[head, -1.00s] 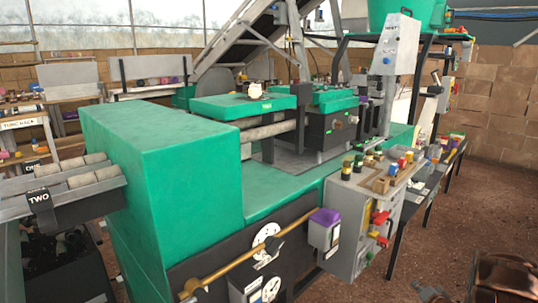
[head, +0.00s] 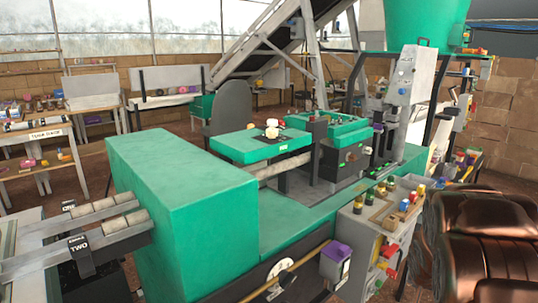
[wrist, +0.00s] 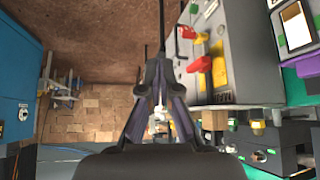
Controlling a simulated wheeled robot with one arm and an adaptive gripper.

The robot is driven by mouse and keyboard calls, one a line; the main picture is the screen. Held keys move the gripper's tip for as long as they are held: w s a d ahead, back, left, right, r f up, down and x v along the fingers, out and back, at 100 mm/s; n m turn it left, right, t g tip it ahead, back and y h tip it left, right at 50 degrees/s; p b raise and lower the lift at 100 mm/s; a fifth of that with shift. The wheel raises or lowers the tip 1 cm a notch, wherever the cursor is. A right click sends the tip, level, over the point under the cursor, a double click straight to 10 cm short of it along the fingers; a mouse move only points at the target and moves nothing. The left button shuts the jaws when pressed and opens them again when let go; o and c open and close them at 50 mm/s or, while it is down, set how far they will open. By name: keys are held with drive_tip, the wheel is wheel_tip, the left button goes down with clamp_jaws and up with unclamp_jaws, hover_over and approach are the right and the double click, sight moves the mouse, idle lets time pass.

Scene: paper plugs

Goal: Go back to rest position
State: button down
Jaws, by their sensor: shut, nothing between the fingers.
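My gripper (wrist: 158,76) shows in the wrist view, its dark fingers brought together with nothing between them. It is clear of the grey control box (wrist: 233,50), whose red and yellow levers (wrist: 199,63) are to its right in that view. In the head view only brown links of my arm (head: 485,235) show at the right edge, and the gripper itself is out of sight there.
A large green machine (head: 185,190) fills the middle of the head view. The control box (head: 368,240) stands on its right side, near my arm. Rollers marked TWO (head: 100,230) stick out at left. Brick wall (wrist: 105,110) and brown floor (wrist: 95,30) lie beyond in the wrist view.

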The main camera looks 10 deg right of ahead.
drive_tip(key=s+a+r+n+g+y+p, duration=0.1)
drive_tip(key=s+a+r+p, duration=0.3)
drive_tip(key=s+a+r, duration=0.4)
drive_tip(key=s+a+r+n+g+y+p, duration=0.2)
drive_tip(key=s+a+r+n+g+p, duration=0.2)
drive_tip(key=s+a+r, duration=0.4)
drive_tip(key=s+a+r+n+g+y+p, duration=0.1)
drive_tip(key=s+a+r+p, duration=0.5)
drive_tip(key=s+a, duration=0.8)
drive_tip(key=shift+s+a+r+n+g+y, duration=0.35)
drive_tip(key=shift+s+r+n+g, duration=0.5)
drive_tip(key=shift+s, duration=0.35)
